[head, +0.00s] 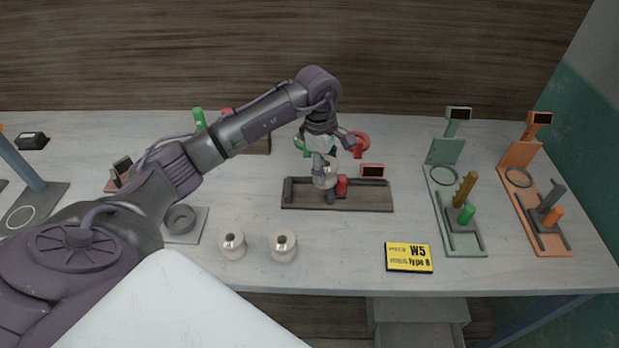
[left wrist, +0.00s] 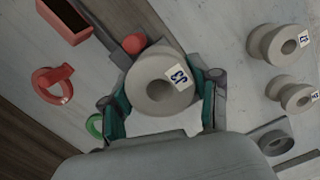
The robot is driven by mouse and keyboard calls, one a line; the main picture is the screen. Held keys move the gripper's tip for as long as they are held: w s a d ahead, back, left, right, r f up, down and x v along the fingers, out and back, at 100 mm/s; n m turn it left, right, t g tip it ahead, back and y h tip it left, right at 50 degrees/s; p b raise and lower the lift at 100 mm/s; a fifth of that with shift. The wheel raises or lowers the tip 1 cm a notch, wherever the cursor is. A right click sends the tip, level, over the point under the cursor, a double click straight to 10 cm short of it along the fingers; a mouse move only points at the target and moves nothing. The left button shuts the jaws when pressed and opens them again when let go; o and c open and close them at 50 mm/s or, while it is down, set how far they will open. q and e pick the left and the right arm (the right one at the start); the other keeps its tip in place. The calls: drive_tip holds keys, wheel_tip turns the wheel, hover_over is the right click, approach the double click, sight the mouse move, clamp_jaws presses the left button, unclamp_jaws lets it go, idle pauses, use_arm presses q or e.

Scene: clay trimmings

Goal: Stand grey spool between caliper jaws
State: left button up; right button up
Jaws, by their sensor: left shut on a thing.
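My left gripper (head: 325,160) is shut on a grey spool (head: 325,178) and holds it upright over the caliper. The caliper has a dark base (head: 360,196), an upright jaw at its left end (head: 289,190), a red part (head: 341,186) beside the spool and a red-framed display (head: 372,171) behind. In the left wrist view the green fingers of my left gripper (left wrist: 163,104) clasp the spool (left wrist: 150,92) from both sides; it has a hole and a white label. The red part (left wrist: 134,44) shows right beside it. Whether the spool's bottom touches the base is hidden. My right gripper is out of view.
Two other pale spools (head: 232,243) (head: 283,245) stand at the table's front. A yellow W5 sign (head: 409,257) lies to the right. Green (head: 468,238) and orange (head: 555,240) gauge stands fill the right side. A grey ring (head: 181,219) lies on a plate at left.

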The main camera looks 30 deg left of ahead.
use_arm(q)
drive_tip(key=a+f, duration=0.1)
drive_tip(key=a, duration=0.1)
drive_tip(key=s+a+f+p, duration=0.1)
drive_tip(key=shift+s+a+f, duration=0.2)
drive_tip(key=shift+a+f, duration=0.15)
drive_tip(key=shift+a, duration=0.05)
wheel_tip(320, 180, down, 4)
drive_tip(key=shift+r+p, duration=0.1)
drive_tip(key=shift+p, duration=0.75)
drive_tip(key=shift+f+b, duration=0.25)
drive_tip(key=shift+b, duration=0.05)
drive_tip(key=o, duration=1.4)
drive_tip(key=shift+c, duration=0.2)
drive_tip(key=shift+r+p, duration=0.25)
drive_tip(key=shift+p, duration=0.05)
drive_tip(key=shift+r+b, duration=0.25)
drive_tip(key=shift+b, duration=0.05)
wheel_tip(320, 180, up, 11)
drive_tip(key=a+b, duration=0.1)
drive_tip(key=b, duration=0.2)
drive_tip(key=shift+a+r, duration=0.15)
drive_tip(key=shift+a, duration=0.05)
